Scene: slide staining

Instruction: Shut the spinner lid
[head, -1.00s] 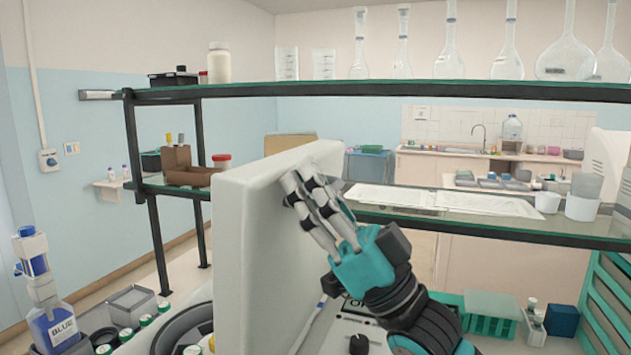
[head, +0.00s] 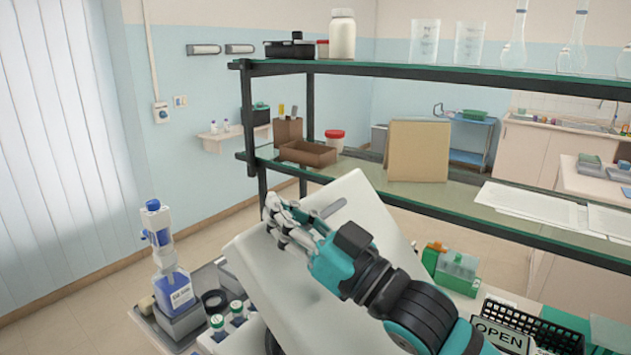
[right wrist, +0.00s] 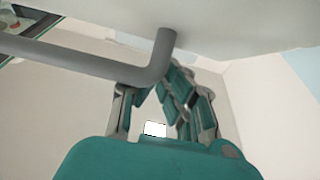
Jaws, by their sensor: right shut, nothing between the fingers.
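The white spinner lid (head: 365,205) is a broad panel in the head view. It is raised and tilted over to the left, partly closed over the spinner's base, which it mostly hides. My right gripper (head: 278,212) is shut and empty, with its fingers at the lid's upper face; whether they touch it is hard to tell. A grey bar (head: 333,208) shows beside the fingers. In the right wrist view, the lid's pale surface (right wrist: 220,20) fills the top and a bent grey bar (right wrist: 110,65) crosses in front of my right fingers (right wrist: 165,95). My left gripper is out of view.
An OPEN sign (head: 500,337) and a black basket (head: 530,325) lie at right.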

